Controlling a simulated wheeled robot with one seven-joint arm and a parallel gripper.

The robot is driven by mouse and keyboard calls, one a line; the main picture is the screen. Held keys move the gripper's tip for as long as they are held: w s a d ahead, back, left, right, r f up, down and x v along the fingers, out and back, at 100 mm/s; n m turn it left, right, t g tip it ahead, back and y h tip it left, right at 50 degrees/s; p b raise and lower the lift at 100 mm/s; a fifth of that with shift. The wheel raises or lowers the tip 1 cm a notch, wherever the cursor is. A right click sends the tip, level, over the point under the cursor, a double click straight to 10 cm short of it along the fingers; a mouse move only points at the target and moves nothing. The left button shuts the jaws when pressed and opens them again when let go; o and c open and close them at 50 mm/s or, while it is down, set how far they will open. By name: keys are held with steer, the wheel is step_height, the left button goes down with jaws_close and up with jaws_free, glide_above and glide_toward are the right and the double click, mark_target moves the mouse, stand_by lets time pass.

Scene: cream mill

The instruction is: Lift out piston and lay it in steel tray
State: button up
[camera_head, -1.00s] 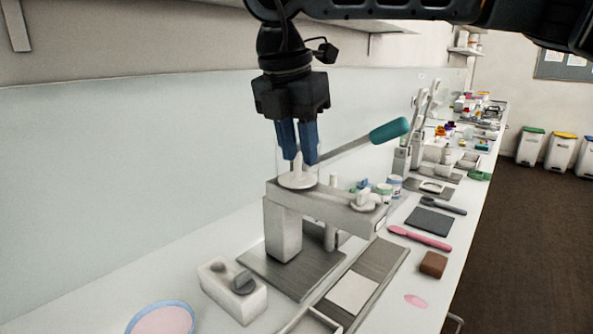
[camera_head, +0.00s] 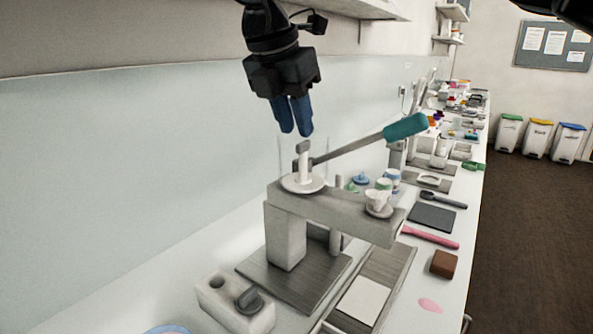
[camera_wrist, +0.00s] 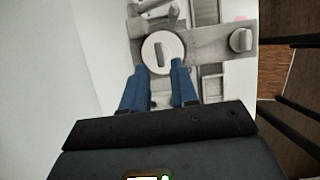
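The press-like mill stands on the bench with a clear cylinder (camera_head: 321,155) on its grey top plate. Inside the cylinder a white piston (camera_head: 304,168) with a grey top stands upright on a round white disc. The piston's top also shows in the wrist view (camera_wrist: 158,52), ahead of the fingers. My gripper (camera_head: 296,132) has blue fingers, is open and empty, and hangs just above the piston, apart from it. In the wrist view my gripper (camera_wrist: 159,75) shows a clear gap between the fingers.
A lever with a teal handle (camera_head: 405,127) slants up right beside the cylinder. A small white cup (camera_head: 378,200) sits on the mill's right end. A white block (camera_head: 233,305) stands at front left. A white square (camera_head: 363,300) lies on a grey board. Shelves hang above.

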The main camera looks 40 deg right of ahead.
mark_target(303, 142)
steer(key=p+x, duration=0.2)
steer(key=x, duration=0.5)
steer(key=shift+d+f, duration=0.1)
steer(key=shift+d, duration=0.15)
steer(key=shift+c, duration=0.2)
jaws_close()
